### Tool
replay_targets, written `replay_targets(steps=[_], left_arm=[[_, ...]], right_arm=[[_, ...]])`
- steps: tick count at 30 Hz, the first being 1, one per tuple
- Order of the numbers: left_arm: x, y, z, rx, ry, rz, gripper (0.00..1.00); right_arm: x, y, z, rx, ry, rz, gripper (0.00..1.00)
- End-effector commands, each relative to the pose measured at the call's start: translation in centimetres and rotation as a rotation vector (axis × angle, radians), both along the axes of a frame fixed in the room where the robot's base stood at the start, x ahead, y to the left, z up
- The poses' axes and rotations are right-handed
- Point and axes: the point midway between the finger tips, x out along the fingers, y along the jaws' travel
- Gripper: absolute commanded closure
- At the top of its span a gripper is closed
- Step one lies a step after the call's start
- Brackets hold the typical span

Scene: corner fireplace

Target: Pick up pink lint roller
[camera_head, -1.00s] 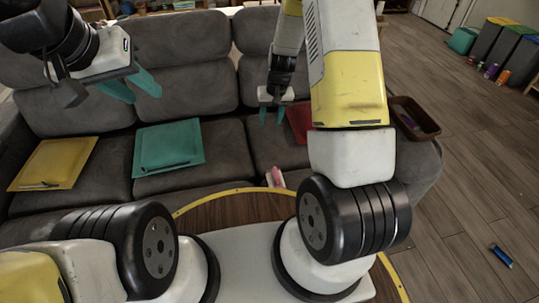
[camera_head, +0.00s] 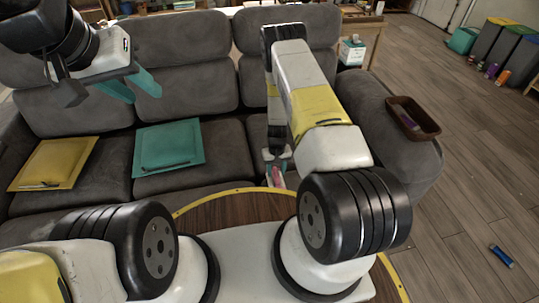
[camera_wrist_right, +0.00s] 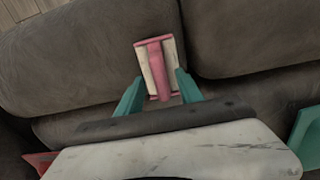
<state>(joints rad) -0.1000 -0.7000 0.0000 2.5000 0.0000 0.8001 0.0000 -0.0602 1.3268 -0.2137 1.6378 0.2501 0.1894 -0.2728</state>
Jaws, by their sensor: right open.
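The pink lint roller (camera_wrist_right: 156,70), pink and white, lies on the grey sofa seat in the right wrist view. In the head view it (camera_head: 276,178) shows only partly, just behind the round table's far edge. My right gripper (camera_wrist_right: 160,88) is open and empty, with its teal fingers on either side of the roller's near end. I cannot tell whether they touch it. In the head view, my right gripper (camera_head: 277,162) is low over the seat and partly hidden by its arm. My left gripper (camera_head: 145,95) is open and empty, raised above the sofa's left part.
A red item (camera_wrist_right: 40,161) shows at the wrist view's lower left. A brown basket (camera_head: 412,118) sits on the right armrest. The wooden round table (camera_head: 215,212) is close in front.

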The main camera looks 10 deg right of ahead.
Motion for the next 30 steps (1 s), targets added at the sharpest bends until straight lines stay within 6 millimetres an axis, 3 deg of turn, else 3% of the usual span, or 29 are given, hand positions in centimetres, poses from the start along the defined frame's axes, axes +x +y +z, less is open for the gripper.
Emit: replay_targets(steps=[6, 13, 20, 30], left_arm=[[0.0, 0.0, 0.0, 0.000, 0.000, 0.000, 0.64], [0.0, 0.0, 0.0, 0.000, 0.000, 0.000, 0.64], [0.0, 0.0, 0.0, 0.000, 0.000, 0.000, 0.64], [0.0, 0.0, 0.0, 0.000, 0.000, 0.000, 0.64]], right_arm=[[0.0, 0.0, -2.3, 0.001, 0.000, -0.001, 0.56], [0.0, 0.0, -2.3, 0.001, 0.000, -0.001, 0.56], [0.0, 0.0, -2.3, 0.001, 0.000, -0.001, 1.00], [0.0, 0.0, -2.2, 0.001, -0.001, -0.001, 1.00]])
